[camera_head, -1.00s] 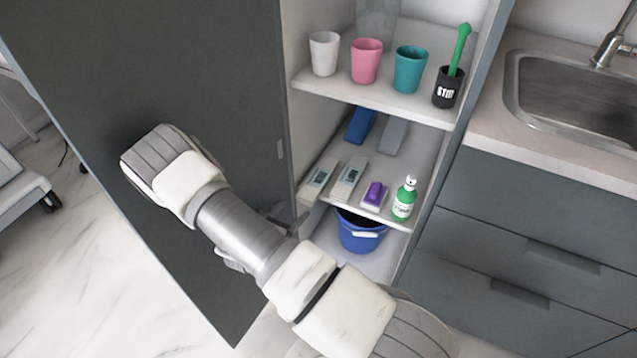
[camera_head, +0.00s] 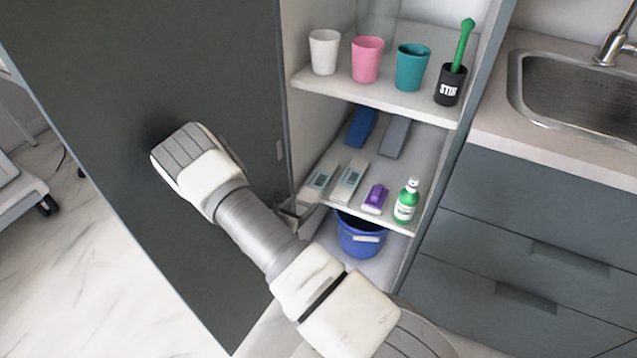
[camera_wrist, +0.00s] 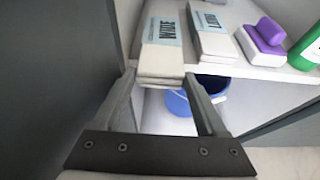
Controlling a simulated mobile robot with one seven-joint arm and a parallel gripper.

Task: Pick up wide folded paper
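The wide folded paper (camera_wrist: 163,42) is a flat off-white stack with a pale blue label that seems to read WIDE. It lies on the middle shelf of the open cabinet, its near end overhanging or at the edge. In the head view it is the left one of two similar papers (camera_head: 319,181). My gripper (camera_wrist: 159,76) is open, one finger on each side of the paper's near end. A narrow gap seems to remain at the fingers; contact is not clear. In the head view my gripper is mostly hidden behind my arm.
A second folded paper (camera_wrist: 212,36) lies close to the right, then a purple-topped block (camera_wrist: 262,38) and a green bottle (camera_wrist: 309,45). A blue bucket (camera_head: 360,236) stands below. The dark cabinet door (camera_head: 110,90) is close on the left. Cups (camera_head: 367,60) stand above.

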